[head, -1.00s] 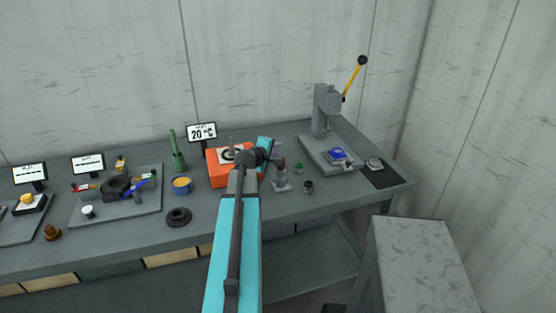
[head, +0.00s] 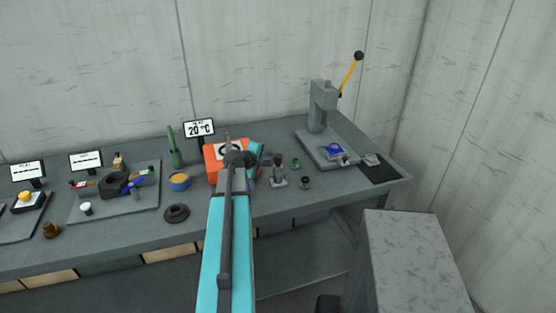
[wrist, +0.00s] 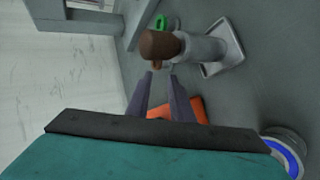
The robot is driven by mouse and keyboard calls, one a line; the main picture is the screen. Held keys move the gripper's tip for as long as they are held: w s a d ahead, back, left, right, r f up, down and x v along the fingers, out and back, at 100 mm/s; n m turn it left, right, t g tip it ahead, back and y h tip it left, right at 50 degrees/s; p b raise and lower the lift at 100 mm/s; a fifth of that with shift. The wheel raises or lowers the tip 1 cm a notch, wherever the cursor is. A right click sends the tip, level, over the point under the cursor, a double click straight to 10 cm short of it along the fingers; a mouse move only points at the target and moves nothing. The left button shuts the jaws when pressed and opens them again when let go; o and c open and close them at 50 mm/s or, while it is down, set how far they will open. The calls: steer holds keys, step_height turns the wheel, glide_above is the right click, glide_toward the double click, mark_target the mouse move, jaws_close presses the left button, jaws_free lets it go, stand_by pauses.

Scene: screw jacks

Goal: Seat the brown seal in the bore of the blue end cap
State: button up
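A brown cylindrical piece (head: 278,159), which I take for the brown seal, sits on top of a grey post (head: 279,179) with a flat base. It also shows in the wrist view (wrist: 160,43), on the post (wrist: 203,50). The blue end cap (head: 334,149) is on the press's base plate; its bore is too small to make out. My gripper (wrist: 159,74) is open, its two fingers apart and empty, with the tips close to the brown piece. Contact cannot be told. In the head view my arm mostly hides the gripper.
A grey press (head: 323,108) with a yellow lever stands right of the post. A small green ring (head: 296,163) and a dark ring (head: 305,182) lie nearby. The front right bench is clear.

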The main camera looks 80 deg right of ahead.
steer(key=x, duration=0.6)
steer(key=shift+b+x, duration=0.7)
steer(key=shift+x, duration=0.7)
steer(key=shift+c, duration=0.6)
jaws_close()
steer(key=shift+a+r, duration=0.1)
steer(key=shift+s+r+p, duration=0.1)
steer(key=shift+r+p, duration=0.6)
steer(key=shift+r, duration=0.55)
steer(key=shift+f, duration=0.1)
